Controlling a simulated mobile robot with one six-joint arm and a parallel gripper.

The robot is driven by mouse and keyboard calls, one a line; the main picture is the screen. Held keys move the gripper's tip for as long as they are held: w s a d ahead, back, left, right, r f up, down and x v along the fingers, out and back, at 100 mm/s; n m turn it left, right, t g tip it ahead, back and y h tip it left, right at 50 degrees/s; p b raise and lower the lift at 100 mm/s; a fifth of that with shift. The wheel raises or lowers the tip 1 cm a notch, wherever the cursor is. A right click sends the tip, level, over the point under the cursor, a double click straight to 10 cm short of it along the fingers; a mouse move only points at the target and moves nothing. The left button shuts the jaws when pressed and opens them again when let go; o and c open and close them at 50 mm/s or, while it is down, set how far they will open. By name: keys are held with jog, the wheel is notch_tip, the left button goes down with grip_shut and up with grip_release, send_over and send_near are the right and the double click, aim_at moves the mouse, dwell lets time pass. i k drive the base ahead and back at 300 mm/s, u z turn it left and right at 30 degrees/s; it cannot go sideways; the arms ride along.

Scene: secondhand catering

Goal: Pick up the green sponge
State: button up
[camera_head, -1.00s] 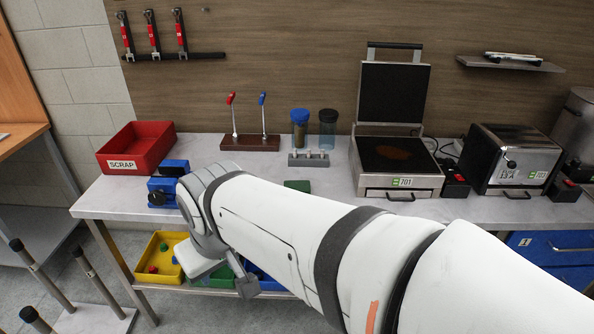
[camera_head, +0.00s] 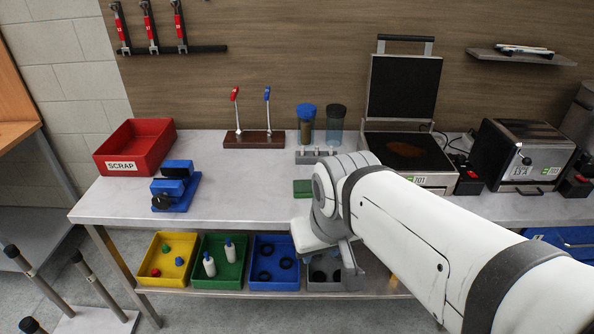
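The green sponge (camera_head: 302,188) is a small flat green block on the grey worktop, in front of the grey holder. Its right end is close to my arm's wrist in the picture and may be partly covered by it. My gripper (camera_head: 350,266) is at the lower end of the arm, pointing down in front of the table edge.
A blue clamp-like device (camera_head: 176,187) and a red SCRAP bin (camera_head: 135,148) stand to the left. A contact grill (camera_head: 408,160) and a toaster (camera_head: 520,158) stand to the right. Yellow, green, blue and grey bins sit on the lower shelf. The worktop left of the sponge is clear.

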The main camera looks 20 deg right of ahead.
aim_at(302, 188)
jog(key=u, duration=0.05)
jog(key=i, duration=1)
jog(key=z, duration=0.05)
